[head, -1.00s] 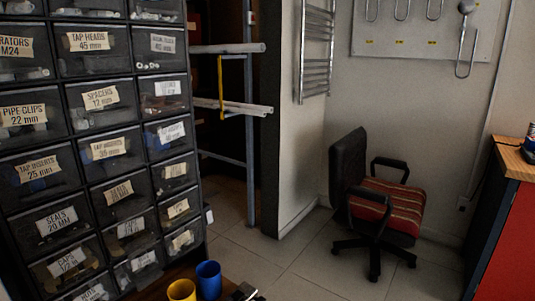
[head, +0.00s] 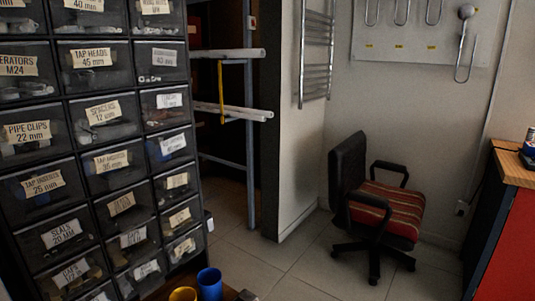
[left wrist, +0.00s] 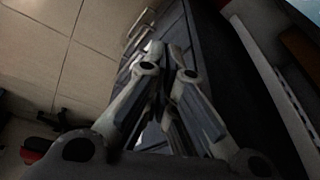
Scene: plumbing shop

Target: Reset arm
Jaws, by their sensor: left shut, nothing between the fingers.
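My left gripper (left wrist: 166,60) fills the middle of the left wrist view. Its two grey fingers lie close together at the tips with nothing held between them. Dark surfaces and pale tiled floor show behind it. No gripper can be made out clearly in the head view, and my right gripper is in neither view.
A tall drawer cabinet (head: 83,173) with labelled bins stands at the left. An office chair (head: 376,205) stands on open tiled floor (head: 285,255). A red-sided, wood-topped counter (head: 515,165) is at the right.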

